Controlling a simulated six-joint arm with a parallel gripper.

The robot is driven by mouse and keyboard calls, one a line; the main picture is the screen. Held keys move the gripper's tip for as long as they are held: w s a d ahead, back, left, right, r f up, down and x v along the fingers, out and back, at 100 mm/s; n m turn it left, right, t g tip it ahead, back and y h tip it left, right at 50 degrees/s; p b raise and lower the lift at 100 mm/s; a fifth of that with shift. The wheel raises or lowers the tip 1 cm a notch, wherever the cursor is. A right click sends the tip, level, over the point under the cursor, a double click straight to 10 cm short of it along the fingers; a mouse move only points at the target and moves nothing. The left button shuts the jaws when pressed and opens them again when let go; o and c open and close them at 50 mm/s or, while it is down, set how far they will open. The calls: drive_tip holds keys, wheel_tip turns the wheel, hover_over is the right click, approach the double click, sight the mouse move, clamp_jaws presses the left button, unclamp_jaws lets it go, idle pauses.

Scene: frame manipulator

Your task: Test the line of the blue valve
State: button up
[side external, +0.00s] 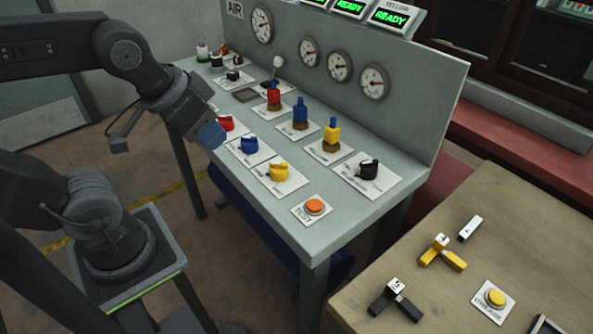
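A blue knob (249,145) sits on a white label plate on the grey bench, between a red knob (227,124) and a yellow knob (278,171). Behind it stands a blue-topped fitting (300,113) with a brass-coloured base on its own plate. An orange button (315,206) on a plate marked TEST is near the bench's front right corner. My gripper (210,136), with a blue part at its end, hangs above the bench's front edge, left of the blue knob and partly covering the red knob's plate. Its fingers are not clear, so I cannot tell whether it is open.
Red (273,95) and yellow (332,134) fittings flank the blue one. A black knob (369,168) is at right. Several gauges (340,66) and green READY displays (390,17) line the back panel. A wooden table (450,300) with loose handles stands at lower right.

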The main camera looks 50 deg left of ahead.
clamp_jaws()
idle(1.0)
